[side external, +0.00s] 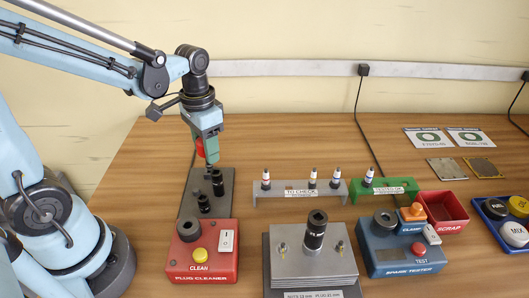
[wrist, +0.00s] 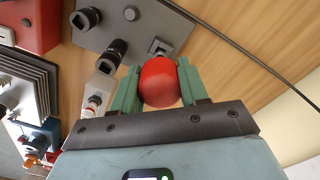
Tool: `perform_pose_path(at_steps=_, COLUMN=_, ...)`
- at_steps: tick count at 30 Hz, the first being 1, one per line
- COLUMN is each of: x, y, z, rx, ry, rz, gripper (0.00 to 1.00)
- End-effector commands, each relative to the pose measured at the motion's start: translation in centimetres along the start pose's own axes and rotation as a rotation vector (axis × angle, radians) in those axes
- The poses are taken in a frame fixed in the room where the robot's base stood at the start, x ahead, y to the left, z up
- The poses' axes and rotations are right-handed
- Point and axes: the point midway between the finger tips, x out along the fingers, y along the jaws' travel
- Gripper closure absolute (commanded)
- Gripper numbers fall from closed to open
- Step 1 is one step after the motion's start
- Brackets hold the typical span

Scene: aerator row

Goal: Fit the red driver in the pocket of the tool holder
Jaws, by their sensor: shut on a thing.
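The red driver (side external: 200,148) is in my gripper (side external: 207,142), which hangs over the back end of the tool holder. The wrist view shows the driver's rounded red handle (wrist: 160,83) between the green jaws of my gripper (wrist: 160,90). The driver's lower end points down at the holder and is mostly hidden by the handle. The tool holder is a dark grey plate (side external: 190,205), also in the wrist view (wrist: 150,28), with two black sockets (side external: 218,183) standing on it. I cannot tell whether the driver's tip touches the pocket.
The red plug cleaner (side external: 205,265) stands in front of the holder. A stacked metal block with a black socket (side external: 316,232) stands to its right. A grey rack (side external: 290,190) and green rack (side external: 383,188) hold plugs. A blue spark tester (side external: 400,255) and red scrap bin (side external: 450,205) lie further right.

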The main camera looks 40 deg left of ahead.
Motion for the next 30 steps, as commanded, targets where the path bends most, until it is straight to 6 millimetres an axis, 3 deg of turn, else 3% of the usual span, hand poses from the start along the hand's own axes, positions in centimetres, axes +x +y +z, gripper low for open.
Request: perform_pose_path(at_steps=30, x=1.6, y=0.0, z=0.0, rx=0.0, ry=0.0, rz=0.0, gripper=1.0)
